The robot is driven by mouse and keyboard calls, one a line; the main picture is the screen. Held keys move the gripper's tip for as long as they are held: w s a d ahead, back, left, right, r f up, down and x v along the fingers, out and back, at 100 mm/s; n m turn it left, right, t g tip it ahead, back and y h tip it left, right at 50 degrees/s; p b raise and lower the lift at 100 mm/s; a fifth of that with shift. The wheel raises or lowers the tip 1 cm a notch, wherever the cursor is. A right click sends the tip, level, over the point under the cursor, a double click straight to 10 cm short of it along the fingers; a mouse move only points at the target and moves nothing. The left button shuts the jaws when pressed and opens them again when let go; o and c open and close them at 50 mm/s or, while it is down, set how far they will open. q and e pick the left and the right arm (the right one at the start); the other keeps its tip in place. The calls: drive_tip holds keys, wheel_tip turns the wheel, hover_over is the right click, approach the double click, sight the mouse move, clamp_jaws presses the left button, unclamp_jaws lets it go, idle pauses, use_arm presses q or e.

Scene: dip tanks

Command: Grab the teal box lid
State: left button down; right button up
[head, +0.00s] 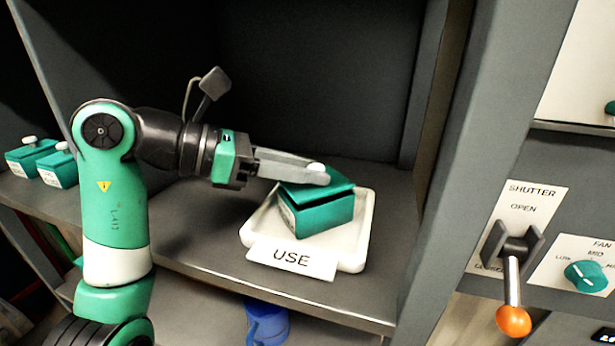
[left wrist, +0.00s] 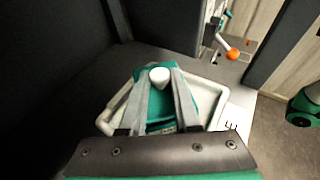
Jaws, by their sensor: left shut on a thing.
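A teal box (head: 322,216) sits on a white tray (head: 357,234) labelled USE, on the grey shelf. Its teal lid (head: 340,184) lies on top and looks slightly tilted, with a gap showing at the side. My left gripper (head: 318,175) reaches in from the left and is shut on the lid's white knob (head: 316,167). In the left wrist view the white knob (left wrist: 159,76) shows between the two finger ends, with the teal lid (left wrist: 157,105) under them. My right gripper is in neither view.
Two more teal boxes with white knobs (head: 30,141) stand at the far left. A shutter lever with an orange ball (head: 513,321) and a teal fan dial (head: 587,275) are at right. A blue mug (head: 267,322) is below the shelf. Dark walls enclose the bay.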

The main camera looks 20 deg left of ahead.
use_arm(q)
drive_tip(key=s+d+r+b, duration=0.2)
drive_tip(key=s+d+r, duration=0.1)
drive_tip(key=s+r, duration=0.3)
drive_tip(key=s+d+r+b, duration=0.3)
drive_tip(key=s+r, duration=0.3)
drive_tip(key=shift+s+r, duration=0.15)
drive_tip(key=shift+s, duration=0.25)
drive_tip(key=shift+a, duration=0.15)
